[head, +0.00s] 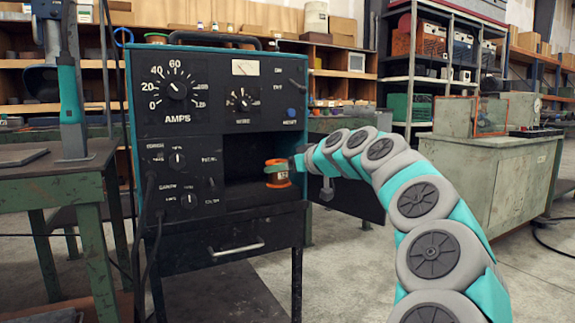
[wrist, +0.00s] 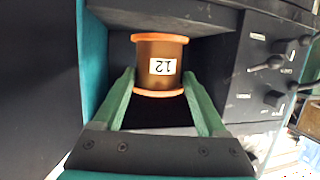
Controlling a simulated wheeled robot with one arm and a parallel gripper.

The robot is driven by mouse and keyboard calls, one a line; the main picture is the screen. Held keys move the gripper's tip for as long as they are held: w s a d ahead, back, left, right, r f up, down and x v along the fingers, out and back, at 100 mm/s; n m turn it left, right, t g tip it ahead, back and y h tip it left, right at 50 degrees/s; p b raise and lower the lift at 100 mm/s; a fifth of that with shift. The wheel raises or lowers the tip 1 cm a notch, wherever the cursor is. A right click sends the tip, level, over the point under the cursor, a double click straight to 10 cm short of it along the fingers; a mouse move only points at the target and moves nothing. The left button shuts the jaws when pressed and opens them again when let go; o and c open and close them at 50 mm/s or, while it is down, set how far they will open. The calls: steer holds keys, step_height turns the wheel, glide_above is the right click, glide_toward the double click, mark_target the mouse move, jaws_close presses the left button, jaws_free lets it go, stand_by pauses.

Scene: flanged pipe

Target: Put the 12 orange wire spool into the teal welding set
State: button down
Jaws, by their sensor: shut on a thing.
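The orange wire spool (head: 277,173) has orange flanges, a brown winding and a label reading 12. It is at the open compartment of the teal welding set (head: 215,130), a black-fronted cabinet with teal edges. In the wrist view the spool (wrist: 160,65) sits between the tips of my gripper's green fingers (wrist: 162,88), with the compartment's walls around it. My gripper (head: 291,172) is shut on the spool. The compartment's floor under the spool is mostly hidden in the wrist view.
The compartment's dark door (head: 358,197) stands open to the right, behind my arm. A drawer with a handle (head: 236,248) is below the compartment. A green workbench (head: 60,180) stands at left. A greenish cabinet (head: 490,165) stands at right, with open floor before it.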

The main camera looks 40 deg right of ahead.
steer(key=shift+w+d+p, duration=0.2)
steer(key=shift+w+p, duration=0.3)
steer(key=shift+w, duration=0.4)
steer(key=shift+w+d+p, duration=0.2)
steer(key=shift+w+p, duration=0.25)
steer(key=shift+w, duration=0.45)
steer(key=shift+w+d+f+p, duration=0.25)
steer(key=shift+w+d, duration=0.1)
steer(key=shift+w, duration=0.95)
steer(key=shift+w+d+f+p, duration=0.1)
steer(key=shift+w+d+p, duration=0.15)
steer(key=shift+w, duration=1.1)
steer(key=shift+w+d+f+p, duration=0.2)
steer(key=shift+w+d, duration=0.2)
steer(key=shift+w, duration=0.9)
steer(key=shift+f+b, duration=1)
steer(key=shift+f, duration=0.1)
jaws_free()
